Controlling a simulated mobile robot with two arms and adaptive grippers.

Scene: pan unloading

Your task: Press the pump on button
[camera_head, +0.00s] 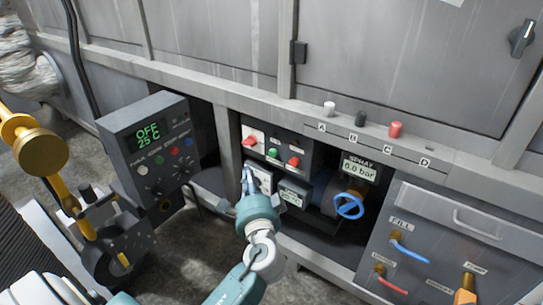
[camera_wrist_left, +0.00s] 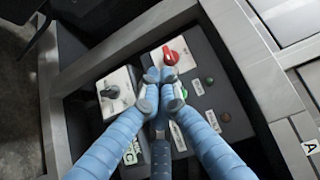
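The control panel (camera_head: 305,158) sits in an opening under a grey cabinet. It has a red rotary knob (camera_head: 250,141), a green button (camera_head: 274,153) and a red button (camera_head: 294,161). Their labels are too small to read, so I cannot tell by text which is pump on. My left gripper (camera_head: 247,175) is in front of the panel's left part, below the red knob. In the left wrist view its blue fingers (camera_wrist_left: 161,84) are drawn together, with nothing seen between them. The red knob (camera_wrist_left: 171,56) shows just beyond the tips; the green button (camera_wrist_left: 209,81) is to their right.
A control box (camera_head: 150,148) reading "OFF 25 C" stands on the left. A blue handwheel (camera_head: 348,206) and a spray gauge (camera_head: 359,171) are right of the panel. A ledge (camera_head: 340,116) with small knobs overhangs the opening. A fill panel (camera_head: 445,245) stands at the right.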

